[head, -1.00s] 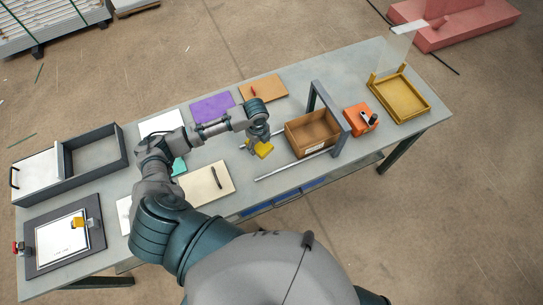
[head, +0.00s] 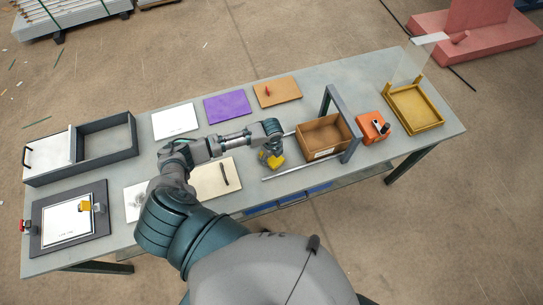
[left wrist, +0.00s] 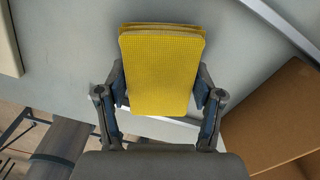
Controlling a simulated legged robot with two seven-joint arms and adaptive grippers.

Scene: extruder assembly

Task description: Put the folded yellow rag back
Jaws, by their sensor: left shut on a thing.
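The folded yellow rag (head: 274,161) is in my left gripper (head: 268,154), over the middle of the table, left of the brown open box. In the left wrist view the rag (left wrist: 162,72) is a flat folded yellow pad between the two fingers of the left gripper (left wrist: 161,95), which press on its sides. The gap between the rag and the table surface cannot be judged clearly. My right gripper is not in view.
The brown box (head: 322,148) stands under a grey frame (head: 346,125), with metal rails (head: 297,166) beside it. An orange device (head: 371,128) and a yellow tray (head: 414,110) lie further right. Purple (head: 227,107), white (head: 175,122) and tan (head: 277,91) mats lie along the back.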

